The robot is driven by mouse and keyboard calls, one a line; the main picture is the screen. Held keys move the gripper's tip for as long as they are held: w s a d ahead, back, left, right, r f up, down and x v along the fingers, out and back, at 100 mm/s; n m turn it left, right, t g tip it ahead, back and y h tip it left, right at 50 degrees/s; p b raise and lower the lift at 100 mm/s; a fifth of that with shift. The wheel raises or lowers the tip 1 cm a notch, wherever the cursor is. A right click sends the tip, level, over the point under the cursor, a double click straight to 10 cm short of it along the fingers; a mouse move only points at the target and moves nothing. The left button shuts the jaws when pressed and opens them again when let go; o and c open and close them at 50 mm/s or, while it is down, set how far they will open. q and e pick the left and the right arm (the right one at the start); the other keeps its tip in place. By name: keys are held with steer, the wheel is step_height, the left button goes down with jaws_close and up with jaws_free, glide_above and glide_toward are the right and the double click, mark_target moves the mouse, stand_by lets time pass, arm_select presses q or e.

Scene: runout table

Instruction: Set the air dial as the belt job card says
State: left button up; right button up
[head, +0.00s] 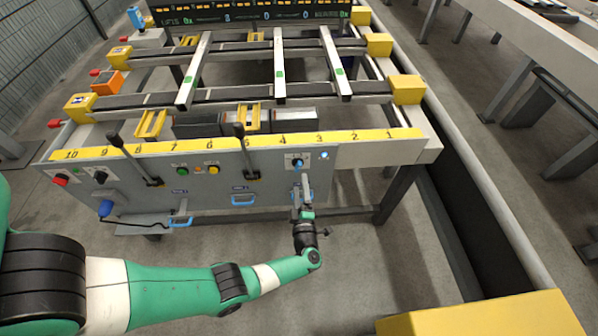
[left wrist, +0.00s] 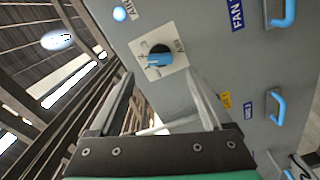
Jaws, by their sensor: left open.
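The air dial is a blue knob (head: 297,162) on a white plate on the grey front panel, right of centre. My left gripper (head: 304,194) is just below the dial, pointing up at the panel. In the wrist view its two fingers (left wrist: 160,80) are apart and empty, with the knob beyond their tips and not touched. My right gripper is not in view. I cannot pick out a job card.
A pale round lamp (head: 324,155) is right of the dial. Blue handles (head: 243,200) and black levers (head: 246,150) stick out of the panel (head: 215,180). A yellow numbered strip (head: 225,144) runs along its top. A dark display (head: 250,12) stands at the back.

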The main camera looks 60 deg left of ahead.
arm_select(q)
steer(key=v, duration=0.4)
steer(key=shift+s+d, duration=0.15)
steer(key=shift+d, duration=0.2)
steer(key=shift+p, duration=0.3)
